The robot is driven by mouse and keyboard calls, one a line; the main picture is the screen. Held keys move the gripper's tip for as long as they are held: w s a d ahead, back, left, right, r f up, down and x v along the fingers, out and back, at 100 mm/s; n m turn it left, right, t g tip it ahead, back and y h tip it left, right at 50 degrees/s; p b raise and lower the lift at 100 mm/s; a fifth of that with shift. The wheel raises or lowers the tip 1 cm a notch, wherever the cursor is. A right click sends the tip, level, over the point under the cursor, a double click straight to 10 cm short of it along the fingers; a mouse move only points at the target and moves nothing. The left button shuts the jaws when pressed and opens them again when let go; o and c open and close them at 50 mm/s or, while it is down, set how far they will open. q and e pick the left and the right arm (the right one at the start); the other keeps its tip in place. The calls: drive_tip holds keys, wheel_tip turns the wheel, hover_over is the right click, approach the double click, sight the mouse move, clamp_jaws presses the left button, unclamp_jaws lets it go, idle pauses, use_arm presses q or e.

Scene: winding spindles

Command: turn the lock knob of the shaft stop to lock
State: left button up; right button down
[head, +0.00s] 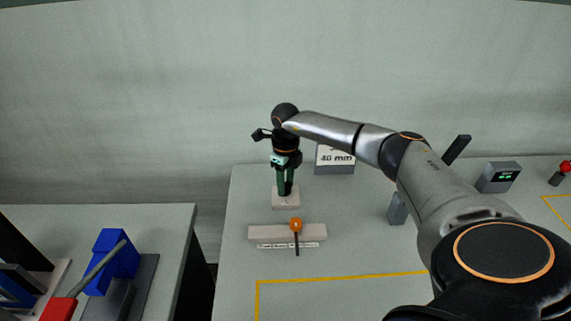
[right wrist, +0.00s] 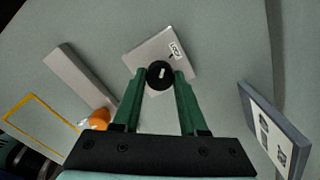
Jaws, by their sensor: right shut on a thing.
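My right gripper (head: 285,190) points straight down over a pale square block (head: 286,203) on the table. In the right wrist view its two green fingers (right wrist: 160,80) are shut on a round black knob (right wrist: 160,70) with a white mark on top. The knob stands on the pale block (right wrist: 145,52), which has a small label whose text I cannot read for sure. The mark runs roughly along the line of the fingers' reach. In the head view the fingers hide the knob. My left gripper is not in view.
A pale bar (head: 260,233) with an orange knob (head: 295,225) and dark lever lies in front of the block. A "40 mm" sign (head: 335,160) stands behind, to the right. A grey box with a green display (head: 498,177) is far right. Blue parts (head: 115,255) sit on the left table.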

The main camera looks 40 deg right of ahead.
sight(286, 186)
drive_tip(key=m+p, duration=0.1)
drive_tip(key=m, duration=0.3)
drive_tip(key=shift+d+m+p, duration=0.1)
drive_tip(key=shift+m+p, duration=0.2)
drive_tip(key=shift+m, duration=0.1)
idle(0.4)
drive_tip(key=shift+c, duration=2.2)
unclamp_jaws()
wheel_tip(286, 186, up, 13)
drive_tip(key=b, duration=0.1)
drive_tip(key=shift+f, duration=0.2)
